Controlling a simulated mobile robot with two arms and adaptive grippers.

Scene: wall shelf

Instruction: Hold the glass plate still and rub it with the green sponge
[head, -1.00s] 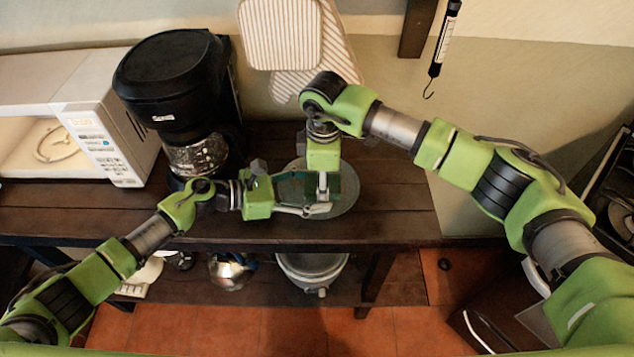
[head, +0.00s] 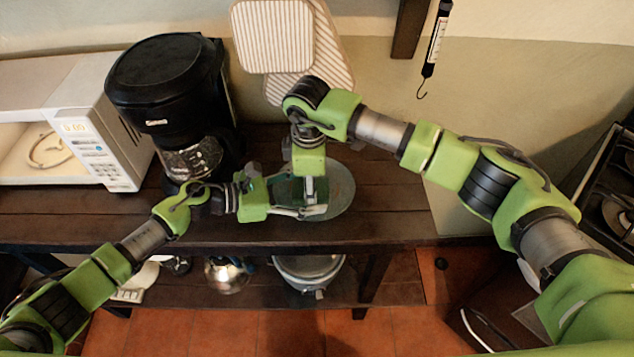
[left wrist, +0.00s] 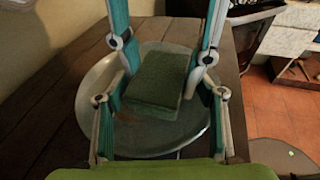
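The glass plate (head: 342,192) lies on the dark wooden shelf, round and pale. The green sponge (head: 286,188) is over its left part, between my two grippers, and shows as a green block in the left wrist view (left wrist: 157,82). My left gripper (head: 312,210) reaches level over the plate from the left. In the left wrist view its fingers stand apart, one on either side of the sponge; I cannot see if they touch plate or sponge. My right gripper (head: 309,190) points down at the sponge's right side; its grip is hidden.
A black coffee maker (head: 165,85) stands close behind my left forearm, with a white microwave (head: 95,125) left of it. Striped pot holders (head: 275,35) hang on the wall. The shelf is bare right of the plate (head: 392,200). A pot (head: 310,270) stands below.

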